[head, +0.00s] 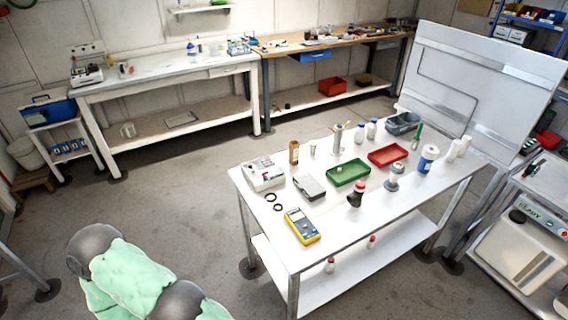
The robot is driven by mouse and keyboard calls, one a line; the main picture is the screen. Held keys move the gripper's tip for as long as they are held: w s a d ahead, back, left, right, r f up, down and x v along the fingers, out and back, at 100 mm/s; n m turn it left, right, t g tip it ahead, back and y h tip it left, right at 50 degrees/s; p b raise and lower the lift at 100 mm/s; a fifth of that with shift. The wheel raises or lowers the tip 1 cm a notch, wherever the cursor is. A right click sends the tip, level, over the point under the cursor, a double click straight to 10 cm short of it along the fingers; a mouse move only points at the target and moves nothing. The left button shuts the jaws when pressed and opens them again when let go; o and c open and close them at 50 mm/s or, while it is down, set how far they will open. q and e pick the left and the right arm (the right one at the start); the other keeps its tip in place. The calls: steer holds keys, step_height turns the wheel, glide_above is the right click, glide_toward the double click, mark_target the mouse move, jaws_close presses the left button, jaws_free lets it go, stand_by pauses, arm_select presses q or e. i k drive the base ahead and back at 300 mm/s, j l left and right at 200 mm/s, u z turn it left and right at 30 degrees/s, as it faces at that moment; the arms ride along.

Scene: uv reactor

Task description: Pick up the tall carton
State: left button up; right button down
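The tall carton is most likely the narrow brown upright box (294,152). It stands near the far left edge of the white table (270,218), behind the dark grey tray-like box (309,187) and to the right of the white device (264,174). A small silvery cup (312,148) stands just to its right, apart from it. The box is small in the picture and any print on it cannot be read. Neither of my grippers is in view, and nothing is touching the box.
The table also holds a yellow meter (301,226), black rings (271,198), a green tray (348,173), a red tray (389,155) and several bottles. A white panel (470,85) stands behind the table's right end. Open floor (190,215) lies left of the table.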

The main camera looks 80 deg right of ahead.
mark_target(294, 153)
steer(key=i+z, duration=0.5)
steer(key=z, duration=0.25)
steer(key=i+z, duration=0.35)
steer(key=k+j, duration=0.05)
